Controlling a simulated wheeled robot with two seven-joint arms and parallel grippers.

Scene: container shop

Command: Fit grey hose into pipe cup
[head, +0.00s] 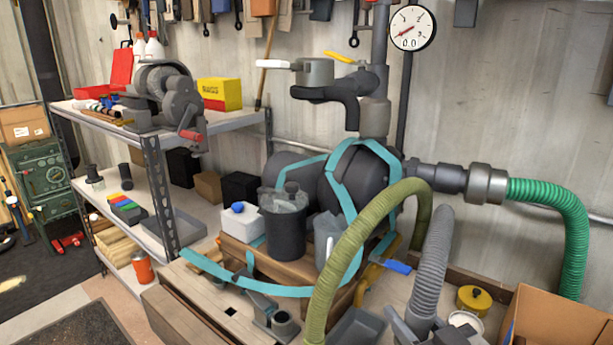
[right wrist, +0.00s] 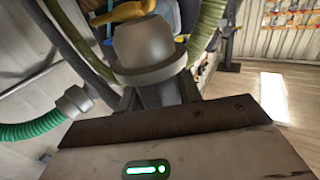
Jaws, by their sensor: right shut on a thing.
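My left gripper is not in view.
The thick olive hose (head: 345,250) arches close to the left of the grey hose. A cardboard box (head: 560,318) and a yellow lid (head: 473,299) are to the right. A dark bucket (head: 283,232) stands on the bench. A pressure gauge (head: 411,27) hangs above.

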